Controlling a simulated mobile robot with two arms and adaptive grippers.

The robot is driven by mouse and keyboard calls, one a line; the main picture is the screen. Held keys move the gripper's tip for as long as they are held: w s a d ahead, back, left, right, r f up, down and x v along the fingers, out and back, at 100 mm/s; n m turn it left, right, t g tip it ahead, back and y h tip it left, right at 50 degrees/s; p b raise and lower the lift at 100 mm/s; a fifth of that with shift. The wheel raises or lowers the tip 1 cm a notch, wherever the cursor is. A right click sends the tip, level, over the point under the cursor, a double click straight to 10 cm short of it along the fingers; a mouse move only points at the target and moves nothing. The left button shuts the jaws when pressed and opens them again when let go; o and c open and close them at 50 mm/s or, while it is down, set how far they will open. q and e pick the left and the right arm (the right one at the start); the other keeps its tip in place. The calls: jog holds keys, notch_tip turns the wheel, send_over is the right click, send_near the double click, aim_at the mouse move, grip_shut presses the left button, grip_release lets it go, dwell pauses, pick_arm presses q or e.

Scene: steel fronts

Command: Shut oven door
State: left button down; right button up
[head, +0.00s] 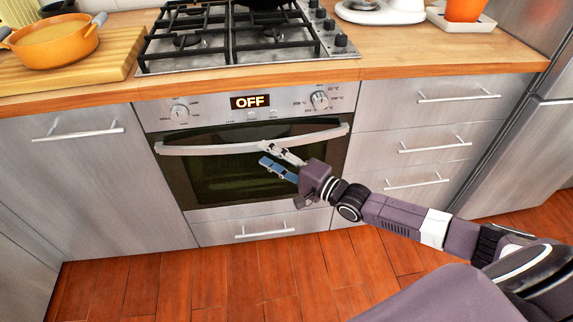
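The oven door (225,178) has dark glass and a long pale metal handle (200,149) across its top. It stands upright under the control panel and looks shut or almost shut; I cannot tell whether a small gap remains. My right gripper (263,156) is in front of the door, just below the handle's middle. Its two fingers are apart, with nothing seen between them. I cannot tell whether the fingers touch the door. The gripper and wrist hide the lower right part of the glass. My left gripper is not in view.
The oven's control panel (215,108) has two knobs and a display reading OFF. A gas hob (245,45) is above. Drawers (420,140) are at the right, a cabinet front (90,185) at the left. The wooden floor (200,280) in front is clear.

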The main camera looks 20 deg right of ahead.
jog(key=v, duration=0.7)
dwell(0.4)
